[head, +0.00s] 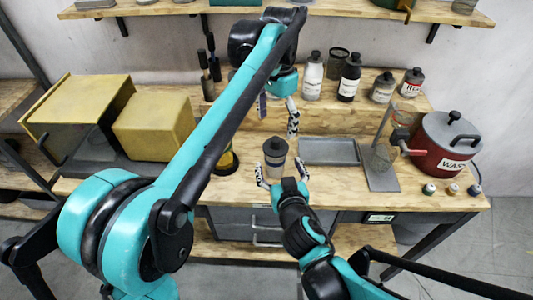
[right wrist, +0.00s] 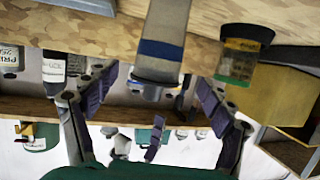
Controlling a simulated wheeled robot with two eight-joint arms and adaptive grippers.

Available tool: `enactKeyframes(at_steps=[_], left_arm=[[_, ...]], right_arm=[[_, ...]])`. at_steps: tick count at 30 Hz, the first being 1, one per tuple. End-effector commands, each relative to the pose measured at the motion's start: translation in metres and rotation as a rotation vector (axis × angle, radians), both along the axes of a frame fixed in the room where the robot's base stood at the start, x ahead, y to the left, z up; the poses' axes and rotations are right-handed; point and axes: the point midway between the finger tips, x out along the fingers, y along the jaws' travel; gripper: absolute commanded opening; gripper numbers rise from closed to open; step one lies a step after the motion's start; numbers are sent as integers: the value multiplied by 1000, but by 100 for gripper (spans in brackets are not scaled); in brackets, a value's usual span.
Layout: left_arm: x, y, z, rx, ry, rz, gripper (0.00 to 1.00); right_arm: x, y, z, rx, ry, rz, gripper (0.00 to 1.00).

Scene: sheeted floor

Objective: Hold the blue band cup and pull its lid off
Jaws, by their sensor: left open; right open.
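The blue band cup (head: 274,161) stands upright on the wooden bench, with its dark lid (head: 275,146) on. In the right wrist view, which is upside down, the cup (right wrist: 166,22) shows its grey body and blue band between the fingers. My right gripper (head: 282,174) is open, with its fingers on either side of the cup at the bench's front; whether they touch it cannot be told. My left gripper (head: 278,112) is open and empty, above and behind the cup. Its fingers also show low in the right wrist view (right wrist: 138,143).
A red pot (head: 442,148) stands farther right. Bottles (head: 349,78) line the raised shelf behind.

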Motion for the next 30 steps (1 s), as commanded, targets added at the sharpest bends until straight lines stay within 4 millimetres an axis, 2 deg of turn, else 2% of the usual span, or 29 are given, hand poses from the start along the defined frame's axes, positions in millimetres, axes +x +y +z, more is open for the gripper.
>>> enactKeyframes(at_steps=[15,27,28,30], left_arm=[[0,1,0,-1,-2,2,82],[0,1,0,-1,-2,3,82],[0,1,0,-1,-2,3,82],[0,1,0,-1,-2,3,82]], right_arm=[[60,11,-19,-1,1,-3,82],[67,12,-21,-1,1,-2,82],[67,12,-21,-1,1,-2,80],[67,12,-21,-1,1,-2,61]])
